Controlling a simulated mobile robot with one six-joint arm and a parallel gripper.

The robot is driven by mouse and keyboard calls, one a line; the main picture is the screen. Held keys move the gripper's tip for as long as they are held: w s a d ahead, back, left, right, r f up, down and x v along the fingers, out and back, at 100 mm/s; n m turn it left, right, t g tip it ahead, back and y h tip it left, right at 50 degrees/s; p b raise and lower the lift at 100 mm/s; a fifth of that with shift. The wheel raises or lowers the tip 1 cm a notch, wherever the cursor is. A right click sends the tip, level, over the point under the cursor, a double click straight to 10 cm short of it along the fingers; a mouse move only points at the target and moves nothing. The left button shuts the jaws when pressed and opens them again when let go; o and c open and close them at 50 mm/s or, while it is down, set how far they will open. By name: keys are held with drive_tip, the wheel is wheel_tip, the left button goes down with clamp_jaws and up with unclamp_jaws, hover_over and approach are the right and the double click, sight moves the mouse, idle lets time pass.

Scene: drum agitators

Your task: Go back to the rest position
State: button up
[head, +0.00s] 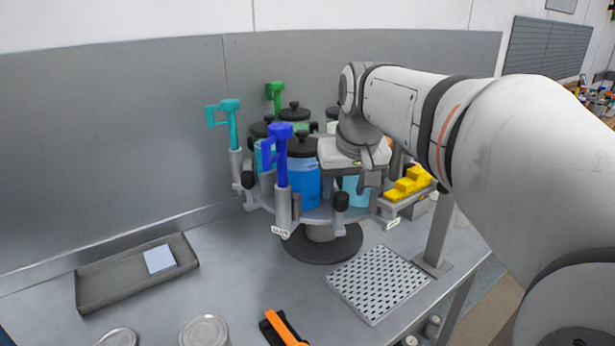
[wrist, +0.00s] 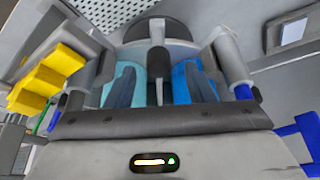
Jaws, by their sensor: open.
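My gripper (head: 366,182) hangs at the end of my arm over the right side of a round drum carousel (head: 321,214). Its fingers point down, and it is open with nothing seen held. In the wrist view my gripper (wrist: 158,80) has its two fingers apart, with a black-capped knob (wrist: 157,62) showing between them; I cannot tell how near it is. A blue drum (head: 305,186) and a light-blue drum (head: 357,192) stand by the gripper. Blue (head: 280,155), teal (head: 232,125) and green (head: 275,93) handles rise from the carousel. My wrist partly hides the drums behind.
A yellow stepped piece (head: 407,184) sits on a grey holder at the carousel's right. A perforated plate (head: 377,283) lies in front. A grey tray (head: 105,289) with a pale square lies left. Cans (head: 204,331) and an orange-black tool (head: 284,329) are at the front. A wall panel stands behind.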

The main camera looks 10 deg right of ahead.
drive_tip(key=s+a+f+g, duration=0.1)
drive_tip(key=s+a+f, duration=0.1)
drive_tip(key=s+f, duration=1.4)
drive_tip(key=shift+s+a+f+g, duration=0.25)
drive_tip(key=shift+a+g, duration=0.1)
drive_tip(key=shift+g, duration=0.05)
